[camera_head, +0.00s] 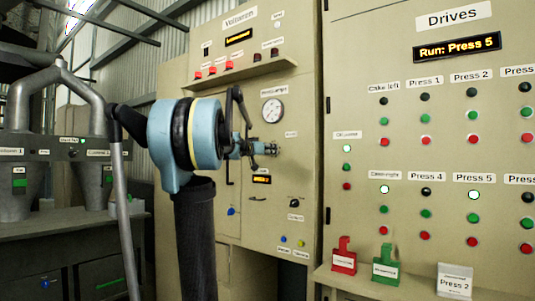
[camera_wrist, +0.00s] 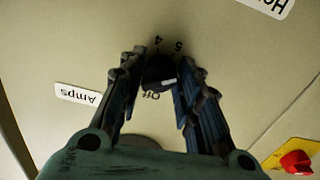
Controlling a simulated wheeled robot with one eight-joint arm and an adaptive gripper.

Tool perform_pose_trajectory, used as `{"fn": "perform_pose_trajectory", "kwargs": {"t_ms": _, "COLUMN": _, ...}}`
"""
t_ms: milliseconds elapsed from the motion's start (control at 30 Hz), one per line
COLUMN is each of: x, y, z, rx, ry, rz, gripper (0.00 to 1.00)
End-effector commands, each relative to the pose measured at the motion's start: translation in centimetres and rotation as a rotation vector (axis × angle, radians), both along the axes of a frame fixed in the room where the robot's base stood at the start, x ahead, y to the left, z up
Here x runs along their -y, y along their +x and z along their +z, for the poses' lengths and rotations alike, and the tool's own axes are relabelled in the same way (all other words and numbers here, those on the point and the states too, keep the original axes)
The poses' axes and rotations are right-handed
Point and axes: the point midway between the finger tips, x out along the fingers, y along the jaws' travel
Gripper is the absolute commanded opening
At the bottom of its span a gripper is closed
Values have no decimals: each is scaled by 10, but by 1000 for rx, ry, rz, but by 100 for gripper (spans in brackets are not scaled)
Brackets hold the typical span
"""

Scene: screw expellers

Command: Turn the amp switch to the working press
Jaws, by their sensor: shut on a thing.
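The amp switch (camera_wrist: 158,70) is a round black knob with a white mark on its lower right side in the wrist view. Printed "4" and "5" stand above it, and "Off" below, all turned over in the picture. An upside-down "Amps" label (camera_wrist: 78,93) is to its left. My gripper (camera_wrist: 160,78) has its two ribbed fingers closed on the knob from both sides. The Drives display (camera_head: 457,47) reads "Run: Press 5".
The Drives panel (camera_head: 355,110) at the right has rows of lamps and buttons; the Press 5 lamp (camera_head: 474,195) is lit white. Red (camera_head: 344,258), green (camera_head: 386,266) and white "Press 2" (camera_head: 454,281) tags stand on the ledge. A red knob on yellow (camera_wrist: 296,162) is at lower right.

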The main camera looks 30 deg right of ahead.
Motion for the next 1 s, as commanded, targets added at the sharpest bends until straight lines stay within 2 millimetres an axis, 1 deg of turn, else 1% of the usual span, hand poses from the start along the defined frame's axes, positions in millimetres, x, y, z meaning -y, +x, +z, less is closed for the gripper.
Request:
{"fn": "perform_pose_trajectory", "kwargs": {"t_ms": 33, "x": -1, "y": 2, "z": 0, "rx": -20, "ry": -9, "rz": 6, "gripper": 8}}
{"fn": "perform_pose_trajectory", "kwargs": {"t_ms": 600, "x": -1, "y": 3, "z": 1, "rx": -411, "ry": -170, "rz": 9, "gripper": 8}}
{"fn": "perform_pose_trajectory", "kwargs": {"t_ms": 800, "x": -1, "y": 3, "z": 0, "rx": -515, "ry": -213, "rz": 9, "gripper": 8}}
{"fn": "perform_pose_trajectory", "kwargs": {"t_ms": 1000, "x": -2, "y": 3, "z": 0, "rx": -574, "ry": -237, "rz": 9, "gripper": 8}}
